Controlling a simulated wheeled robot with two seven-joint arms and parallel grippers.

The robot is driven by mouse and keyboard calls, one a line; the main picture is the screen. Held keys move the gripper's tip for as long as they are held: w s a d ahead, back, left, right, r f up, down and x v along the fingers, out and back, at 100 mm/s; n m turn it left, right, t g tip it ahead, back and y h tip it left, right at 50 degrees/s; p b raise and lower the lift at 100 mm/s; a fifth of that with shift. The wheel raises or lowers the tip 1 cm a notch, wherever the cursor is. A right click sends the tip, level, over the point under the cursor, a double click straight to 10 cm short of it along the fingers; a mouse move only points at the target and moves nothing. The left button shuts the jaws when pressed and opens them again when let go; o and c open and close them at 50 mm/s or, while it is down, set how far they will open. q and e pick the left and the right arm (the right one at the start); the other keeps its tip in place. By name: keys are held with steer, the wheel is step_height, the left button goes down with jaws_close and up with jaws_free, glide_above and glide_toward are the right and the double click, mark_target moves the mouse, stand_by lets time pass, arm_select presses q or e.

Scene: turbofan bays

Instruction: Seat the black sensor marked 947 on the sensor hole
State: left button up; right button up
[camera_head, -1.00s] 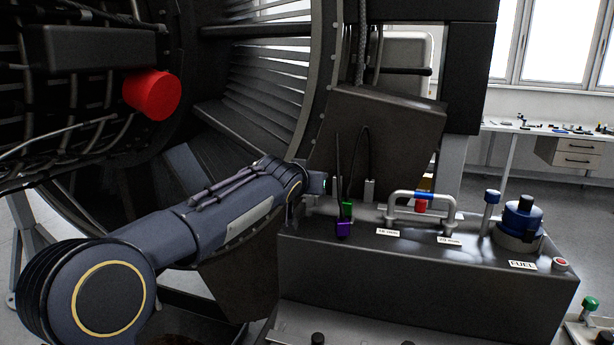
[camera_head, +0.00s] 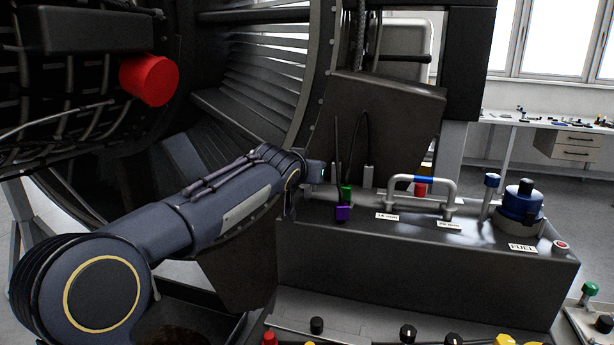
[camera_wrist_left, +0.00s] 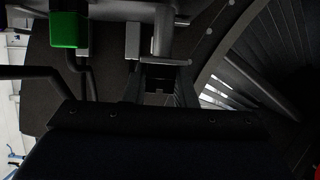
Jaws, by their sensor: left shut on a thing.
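My left gripper (camera_head: 318,172) is at the left back end of the dark box, beside the upright rods. In the left wrist view my left gripper (camera_wrist_left: 160,85) is shut on a small dark part that I take to be the black sensor; it is mostly hidden, and no 947 marking is readable. The sensor hole cannot be made out in either view. A green block (camera_head: 346,193) stands just right of the gripper, above a purple block (camera_head: 342,213). The green block also shows at upper left in the left wrist view (camera_wrist_left: 66,30). My right gripper is not in view.
A panel of knobs (camera_head: 408,333) lies below. The engine casing (camera_head: 318,90) rises behind the arm.

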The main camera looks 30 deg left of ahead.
mark_target(307, 190)
arm_select(q)
steer(key=shift+f+b, duration=0.4)
steer(key=shift+b, duration=0.3)
stand_by(0.6)
steer(key=shift+f+b, duration=2.15)
steer(key=shift+b, duration=0.45)
stand_by(1.1)
steer(key=o, duration=1.5)
steer(key=shift+r, duration=0.15)
steer(key=shift+r+p, duration=2.75)
steer(key=shift+r, duration=0.65)
steer(key=shift+f, duration=0.1)
